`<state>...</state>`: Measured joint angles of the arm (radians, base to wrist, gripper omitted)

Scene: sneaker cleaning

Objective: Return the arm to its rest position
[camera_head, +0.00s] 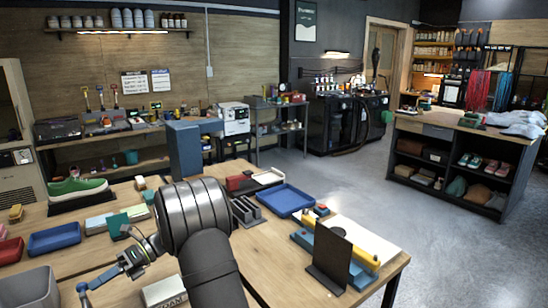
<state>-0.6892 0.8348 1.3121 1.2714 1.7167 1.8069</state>
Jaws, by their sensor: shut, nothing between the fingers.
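My gripper (86,288) is at the lower left, over the wooden table (270,240). Its fingers are shut with nothing held between them, and they are small in the picture. My arm's dark rounded links fill the lower middle of the view and hide part of the table. A green sneaker (76,187) with a white sole rests on a dark stand at the left back of the table, beyond the gripper and apart from it.
A dark blue tray (54,238) and a grey bin (30,287) are at the left. A blue tray (287,200), a dark upright panel (331,257) and a yellow-and-blue tool (325,238) are at the right. A tall blue-grey box (184,148) stands behind my arm.

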